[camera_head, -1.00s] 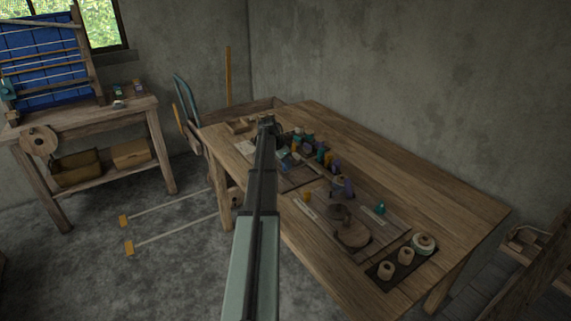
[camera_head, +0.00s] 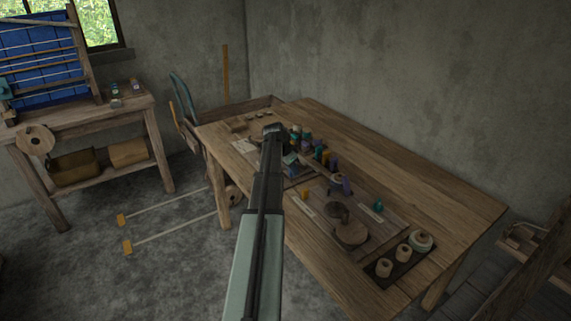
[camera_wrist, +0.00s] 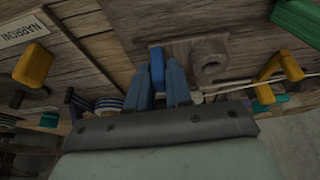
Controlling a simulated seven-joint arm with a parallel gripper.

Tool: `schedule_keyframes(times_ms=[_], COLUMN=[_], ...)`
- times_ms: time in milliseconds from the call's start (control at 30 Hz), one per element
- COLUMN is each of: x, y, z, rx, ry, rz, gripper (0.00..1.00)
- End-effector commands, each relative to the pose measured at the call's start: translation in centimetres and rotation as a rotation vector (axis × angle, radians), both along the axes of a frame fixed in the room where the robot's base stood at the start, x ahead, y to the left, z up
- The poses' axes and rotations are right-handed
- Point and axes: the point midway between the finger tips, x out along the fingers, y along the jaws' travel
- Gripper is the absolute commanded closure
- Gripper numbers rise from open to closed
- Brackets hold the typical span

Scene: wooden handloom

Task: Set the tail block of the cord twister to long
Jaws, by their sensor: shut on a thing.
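In the wrist view the two fingers of my gripper (camera_wrist: 158,92) are closed on an upright blue piece (camera_wrist: 157,68), which stands against a wooden board. I cannot tell whether this blue piece is part of the cord twister's tail block. Right beside it is a wooden block with a round hole (camera_wrist: 209,62), and a pale cord (camera_wrist: 225,91) runs to the right from near it. No long or short marking is readable. In the head view my gripper (camera_head: 272,131) is over the far left part of the table, and its arm hides what lies beneath.
A yellow handle (camera_wrist: 33,65) and a NARROW label (camera_wrist: 24,32) are at the wrist view's left, another yellow handle (camera_wrist: 279,70) at its right. On the table (camera_head: 420,180), coloured spools (camera_head: 320,153) stand close right of my gripper.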

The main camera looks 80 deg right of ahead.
Motion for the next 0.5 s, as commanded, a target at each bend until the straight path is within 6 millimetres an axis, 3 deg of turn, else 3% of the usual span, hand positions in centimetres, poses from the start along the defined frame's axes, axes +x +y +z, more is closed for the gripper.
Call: schedule_keyframes(times_ms=[33,333,367,500], x=[-0.52,-0.84,-0.85,-0.83], y=[0.75,0.88,0.90,0.88], z=[0.01,-0.01,-0.02,-0.02], rx=[0.000,0.004,0.005,0.004], ry=[0.000,0.004,0.003,0.003], rz=[-0.001,-0.002,-0.002,-0.002], gripper=[1.00,1.00,0.78,0.64])
